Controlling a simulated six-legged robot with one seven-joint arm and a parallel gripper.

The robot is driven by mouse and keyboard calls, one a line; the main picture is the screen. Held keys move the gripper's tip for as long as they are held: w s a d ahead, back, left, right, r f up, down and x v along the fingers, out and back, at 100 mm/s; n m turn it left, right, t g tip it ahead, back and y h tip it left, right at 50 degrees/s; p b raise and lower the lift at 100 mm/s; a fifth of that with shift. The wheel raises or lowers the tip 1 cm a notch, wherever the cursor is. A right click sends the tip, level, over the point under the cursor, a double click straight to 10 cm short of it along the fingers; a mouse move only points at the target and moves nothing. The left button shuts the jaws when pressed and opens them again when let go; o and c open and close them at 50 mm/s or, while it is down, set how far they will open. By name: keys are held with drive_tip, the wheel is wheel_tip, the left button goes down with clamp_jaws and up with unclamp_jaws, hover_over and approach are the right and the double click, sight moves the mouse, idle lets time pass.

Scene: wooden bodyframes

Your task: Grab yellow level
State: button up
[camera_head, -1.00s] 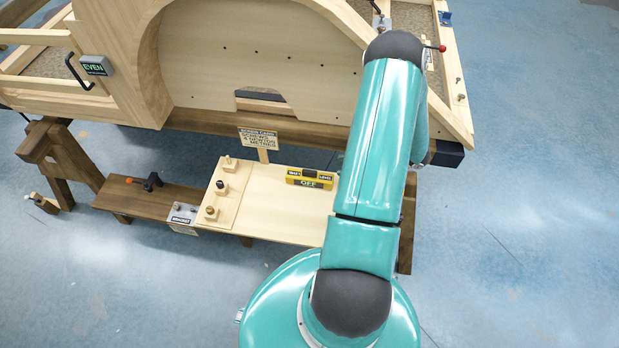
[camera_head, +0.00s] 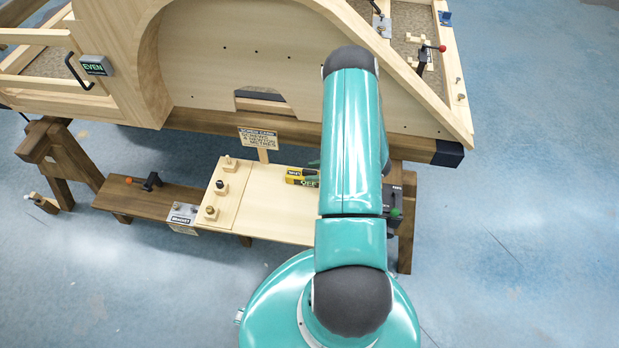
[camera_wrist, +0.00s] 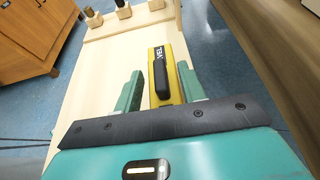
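The yellow level (camera_head: 295,179) lies on the light wooden board (camera_head: 270,213) in the head view, its right part hidden behind my arm. In the wrist view the level (camera_wrist: 179,82), with its black top piece, lies lengthwise between the two green fingers of my gripper (camera_wrist: 160,72). The fingers are apart. A gap shows between the left finger and the level; the right finger is close beside it, and I cannot tell if it touches.
A small sign (camera_head: 259,138) stands behind the board. The large wooden bodyframe (camera_head: 205,70) rises close behind. The blue floor is clear at right.

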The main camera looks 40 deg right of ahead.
drive_tip(key=shift+x, duration=1)
drive_tip(key=shift+c, duration=0.4)
clamp_jaws()
drive_tip(key=shift+r, duration=0.15)
